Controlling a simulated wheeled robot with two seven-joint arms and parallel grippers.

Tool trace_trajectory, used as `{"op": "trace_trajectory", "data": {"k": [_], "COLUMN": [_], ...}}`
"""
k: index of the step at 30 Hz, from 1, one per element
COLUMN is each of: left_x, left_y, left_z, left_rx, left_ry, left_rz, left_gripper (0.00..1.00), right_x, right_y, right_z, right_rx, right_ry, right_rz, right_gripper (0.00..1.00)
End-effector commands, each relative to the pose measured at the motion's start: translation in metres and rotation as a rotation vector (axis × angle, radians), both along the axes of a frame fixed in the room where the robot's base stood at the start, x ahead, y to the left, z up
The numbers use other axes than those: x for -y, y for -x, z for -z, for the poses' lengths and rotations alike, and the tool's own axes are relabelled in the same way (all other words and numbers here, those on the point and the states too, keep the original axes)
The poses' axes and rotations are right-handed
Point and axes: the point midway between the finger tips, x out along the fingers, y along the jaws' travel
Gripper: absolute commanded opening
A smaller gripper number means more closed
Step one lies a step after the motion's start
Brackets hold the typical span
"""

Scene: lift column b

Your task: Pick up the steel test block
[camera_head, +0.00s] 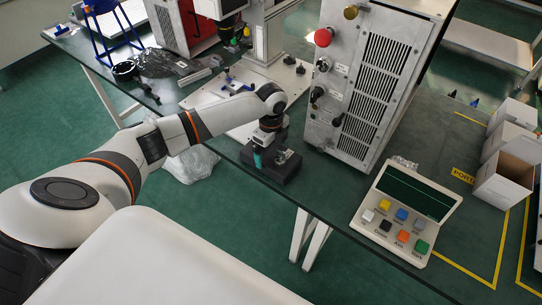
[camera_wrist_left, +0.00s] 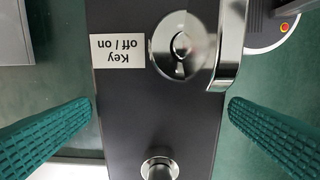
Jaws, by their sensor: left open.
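I cannot pick out a steel test block for certain in either view. My left gripper (camera_head: 264,157) is at a black box (camera_head: 280,171) on the table's front edge. In the left wrist view its green ribbed fingers stand wide apart with nothing between them touching, one on each side of the black box (camera_wrist_left: 120,120). A chrome key switch (camera_wrist_left: 183,46) with a shiny metal piece beside it and a small round metal part (camera_wrist_left: 159,168) sit on this box. A label reading "Key off / on" appears upside down. My right gripper is not in view.
A grey cabinet (camera_head: 352,85) with a red knob stands right of the gripper. A button panel (camera_head: 405,212) lies at the front right, with white boxes (camera_head: 505,180) beyond it. A lift column base plate (camera_head: 228,100) is behind the arm.

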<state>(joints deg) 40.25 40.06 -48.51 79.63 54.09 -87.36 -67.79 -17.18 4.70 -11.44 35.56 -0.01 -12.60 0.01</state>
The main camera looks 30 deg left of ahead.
Motion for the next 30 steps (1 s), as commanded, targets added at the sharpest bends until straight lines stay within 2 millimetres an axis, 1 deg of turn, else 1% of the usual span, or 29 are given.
{"op": "trace_trajectory", "data": {"k": [3,9,11,21,24,25,30], "left_x": [0.0000,0.0001,0.0001,0.0000,0.0000,0.0001,0.0000], "left_y": [0.0004,0.0003,0.0003,0.0004,0.0004,-0.0030,-0.0029], "left_z": [0.0073,0.0080,0.0079,0.0076,0.0076,0.0023,0.0024], "left_rx": [0.000,0.000,0.000,-0.001,-0.001,0.010,0.010], "left_ry": [0.000,0.000,0.000,0.000,0.000,0.003,0.003], "left_rz": [0.001,0.001,0.001,0.001,0.001,0.000,0.000], "left_gripper": [1.00,1.00,0.90,0.35,0.20,0.20,0.20], "right_x": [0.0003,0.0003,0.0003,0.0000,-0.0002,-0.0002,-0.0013], "right_y": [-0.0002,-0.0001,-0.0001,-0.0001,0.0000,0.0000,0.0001], "right_z": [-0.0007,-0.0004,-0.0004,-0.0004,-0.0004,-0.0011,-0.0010], "right_rx": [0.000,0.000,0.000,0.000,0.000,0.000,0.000], "right_ry": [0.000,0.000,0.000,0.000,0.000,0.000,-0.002], "right_rz": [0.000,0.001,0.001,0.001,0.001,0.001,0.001], "right_gripper": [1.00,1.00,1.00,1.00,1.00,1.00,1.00]}}
